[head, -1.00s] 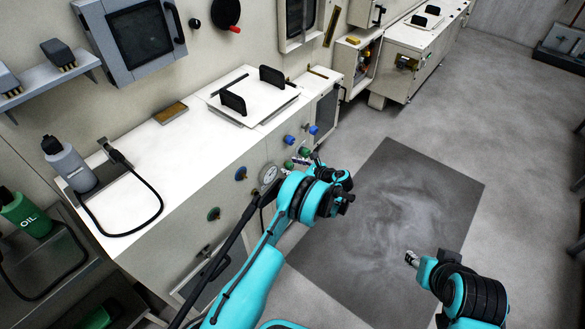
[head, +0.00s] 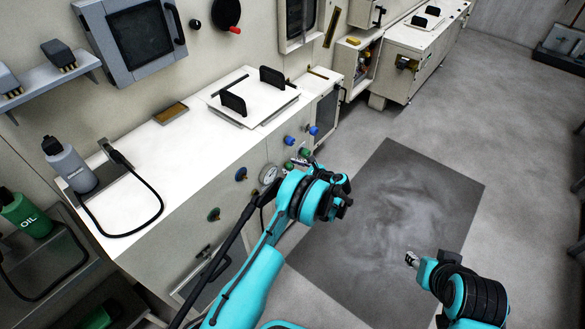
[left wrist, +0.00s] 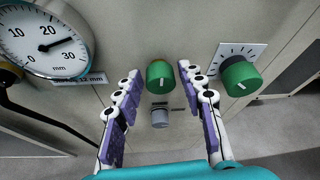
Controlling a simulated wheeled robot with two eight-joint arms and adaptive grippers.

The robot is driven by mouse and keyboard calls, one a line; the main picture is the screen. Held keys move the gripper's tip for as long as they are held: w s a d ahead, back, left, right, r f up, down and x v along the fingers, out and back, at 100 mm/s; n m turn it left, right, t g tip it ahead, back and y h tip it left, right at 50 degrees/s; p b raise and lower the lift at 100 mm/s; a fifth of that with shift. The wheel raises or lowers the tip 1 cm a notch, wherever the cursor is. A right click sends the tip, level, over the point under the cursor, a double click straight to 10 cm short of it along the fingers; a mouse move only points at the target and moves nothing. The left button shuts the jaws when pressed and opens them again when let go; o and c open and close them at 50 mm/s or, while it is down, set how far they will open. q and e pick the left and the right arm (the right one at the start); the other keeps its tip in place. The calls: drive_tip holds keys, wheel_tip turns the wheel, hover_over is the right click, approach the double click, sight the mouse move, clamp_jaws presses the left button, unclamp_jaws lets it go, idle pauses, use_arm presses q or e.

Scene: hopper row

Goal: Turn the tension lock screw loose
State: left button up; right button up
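In the left wrist view a small grey knurled screw (left wrist: 160,117) sits on the panel below a green knob (left wrist: 160,76) with a white mark. It looks like the lock screw, but I read no label that says so. My left gripper (left wrist: 159,84) is open, its purple-padded fingers apart on either side of the screw and the green knob, gripping neither. In the head view this gripper (head: 314,163) is at the machine's front, and my wrist hides the screw. My right gripper (head: 411,259) is away over the floor, too small to read.
A second green knob (left wrist: 240,77) on a scale plate is right of the fingers. A round mm gauge (left wrist: 46,42) is at the left. Blue knobs (head: 289,140) stick out of the front panel nearby. The dark floor mat (head: 420,190) is clear.

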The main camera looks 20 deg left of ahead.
idle(0.3)
use_arm(q)
drive_tip(key=v, duration=1.2)
idle(0.3)
drive_tip(key=s+a+r+n+h, duration=0.25)
drive_tip(key=s+r+n, duration=0.2)
drive_tip(key=r, duration=0.55)
drive_tip(key=s+a+r+n+h, duration=0.2)
drive_tip(key=s+r+n+h, duration=0.3)
drive_tip(key=r, duration=0.4)
drive_tip(key=s+d+r+n+h, duration=0.1)
drive_tip(key=s+n, duration=0.4)
drive_tip(key=s, duration=0.7)
drive_tip(key=s+d+r+n+t+h, duration=0.1)
drive_tip(key=s+n, duration=0.4)
drive_tip(key=s, duration=0.7)
drive_tip(key=r+h, duration=0.1)
drive_tip(key=h, duration=0.1)
drive_tip(key=shift+d+n+h, duration=0.35)
